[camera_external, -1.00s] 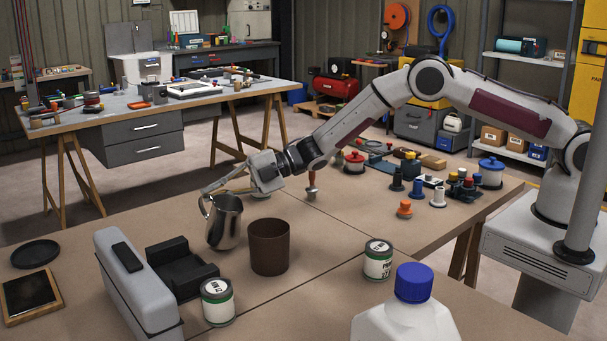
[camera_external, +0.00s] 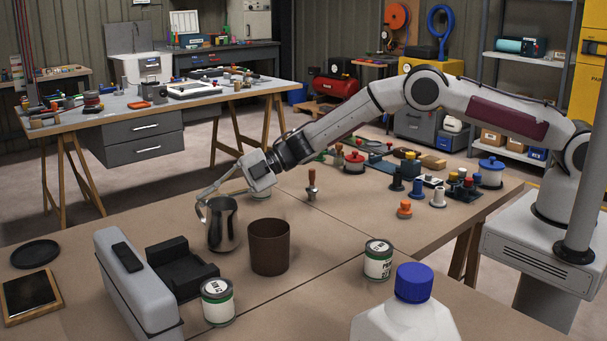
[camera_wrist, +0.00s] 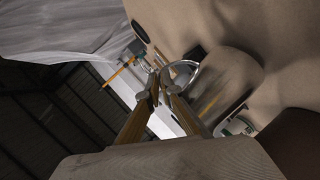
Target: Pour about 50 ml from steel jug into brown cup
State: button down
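The steel jug (camera_external: 223,228) stands nearly upright at the left of the brown cup (camera_external: 269,249), with a small gap between them. My gripper (camera_external: 201,207) reaches over from behind and is shut on the jug's handle side, at the left of its rim. I cannot tell if the jug's base touches the table. The brown cup (camera_wrist: 298,148) shows at the lower right corner. The contents of jug and cup are hidden.
Two labelled cans (camera_external: 217,302) (camera_external: 378,262) stand near the cup. A black holder (camera_external: 182,268) and grey case (camera_external: 135,285) lie at front left. A blue-capped white bottle (camera_external: 410,315) is in the foreground. A wooden-handled tool (camera_external: 312,186) stands behind the cup.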

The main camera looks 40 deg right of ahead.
jog(key=shift+w+a+f+m+g+h, duration=0.15)
jog(key=shift+w+f+m+g+h, duration=0.15)
jog(key=shift+w+f, duration=0.2)
dwell(0.5)
dwell(0.3)
